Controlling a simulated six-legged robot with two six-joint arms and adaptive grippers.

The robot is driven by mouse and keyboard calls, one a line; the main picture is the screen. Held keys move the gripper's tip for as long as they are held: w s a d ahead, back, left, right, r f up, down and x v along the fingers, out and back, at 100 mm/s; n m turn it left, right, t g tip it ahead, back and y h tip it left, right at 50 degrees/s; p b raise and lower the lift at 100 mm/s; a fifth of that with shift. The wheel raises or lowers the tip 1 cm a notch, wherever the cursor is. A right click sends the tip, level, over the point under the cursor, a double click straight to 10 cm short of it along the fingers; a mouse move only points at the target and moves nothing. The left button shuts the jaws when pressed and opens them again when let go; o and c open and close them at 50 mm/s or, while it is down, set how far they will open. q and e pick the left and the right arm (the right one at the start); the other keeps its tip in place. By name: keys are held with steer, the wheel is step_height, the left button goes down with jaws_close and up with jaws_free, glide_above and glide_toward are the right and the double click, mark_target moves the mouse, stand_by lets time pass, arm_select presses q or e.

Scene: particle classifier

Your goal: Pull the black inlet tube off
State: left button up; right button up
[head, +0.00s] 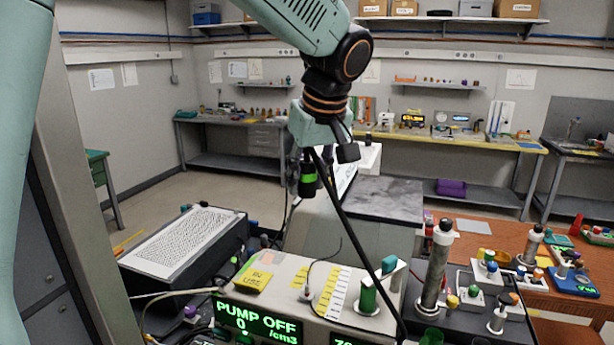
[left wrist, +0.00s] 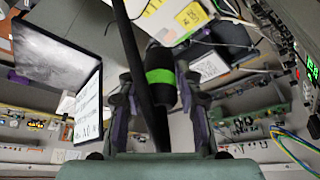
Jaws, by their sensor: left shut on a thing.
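My left gripper (head: 325,155) hangs from the arm at the upper middle of the head view, above the instrument bench. It is shut on the black inlet tube (head: 352,228), which runs from the gripper down and right past the front of the cream instrument (head: 290,272). A black cylindrical piece with a green band (head: 307,179) is at the gripper. In the left wrist view, the green-banded piece (left wrist: 160,76) and the tube (left wrist: 128,45) lie between the two fingers (left wrist: 158,108). The tube's lower end is hidden in the head view. My right gripper is not in view.
The cream instrument has a green "PUMP OFF" display (head: 258,318) and a yellow "IN USE" note (head: 253,280). A dark box with a perforated white top (head: 187,240) stands left. A tall grey cylinder (head: 435,265) and small coloured valves stand right. Open floor lies behind.

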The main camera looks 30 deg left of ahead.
mark_target(306, 161)
arm_select(q)
steer(key=shift+r, duration=0.1)
steer(key=shift+r+p, duration=0.85)
steer(key=shift+r, duration=0.7)
